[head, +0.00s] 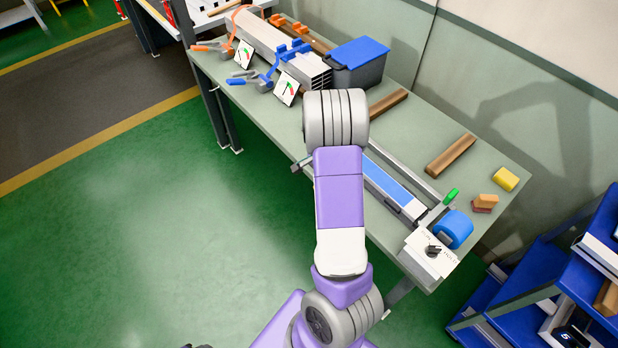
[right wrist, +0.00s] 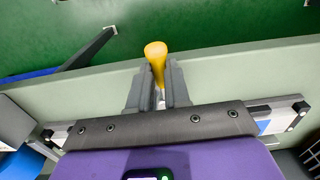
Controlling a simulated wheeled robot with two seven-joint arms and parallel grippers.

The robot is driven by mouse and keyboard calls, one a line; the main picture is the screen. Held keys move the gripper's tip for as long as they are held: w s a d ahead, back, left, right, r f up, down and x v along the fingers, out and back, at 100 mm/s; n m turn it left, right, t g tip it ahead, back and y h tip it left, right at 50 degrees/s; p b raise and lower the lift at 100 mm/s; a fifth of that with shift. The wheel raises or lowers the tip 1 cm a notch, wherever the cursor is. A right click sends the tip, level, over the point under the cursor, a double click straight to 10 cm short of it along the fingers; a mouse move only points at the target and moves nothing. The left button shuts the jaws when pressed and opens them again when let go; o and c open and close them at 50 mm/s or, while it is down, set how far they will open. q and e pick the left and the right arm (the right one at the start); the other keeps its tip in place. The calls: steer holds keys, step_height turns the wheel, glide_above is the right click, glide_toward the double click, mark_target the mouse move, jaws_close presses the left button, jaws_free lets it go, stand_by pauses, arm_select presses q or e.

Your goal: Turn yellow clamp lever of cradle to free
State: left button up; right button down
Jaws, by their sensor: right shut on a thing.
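The yellow clamp lever (right wrist: 155,52) shows in the right wrist view, its rounded end pointing away from the wrist. My right gripper (right wrist: 158,78) has its two grey fingers closed on either side of the lever. Parts of a long metal piece (right wrist: 288,112) stick out behind the wrist; I cannot tell how the lever joins it. In the head view, my arm covers the lever and the gripper. A long rail assembly with a blue and white strip (head: 388,184) lies along the bench beside my arm. My left gripper is not in view.
A white plate with a black knob (head: 433,250) sits at the near end. Blue shelving (head: 560,270) stands right.

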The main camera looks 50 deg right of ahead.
steer(key=shift+d, duration=0.1)
stand_by(0.3)
steer(key=c, duration=1.1)
jaws_free()
steer(key=shift+w, duration=0.1)
step_height(320, 180, up, 8)
steer(key=p, duration=0.2)
steer(key=shift+f+p, duration=0.2)
steer(key=shift+p, duration=0.1)
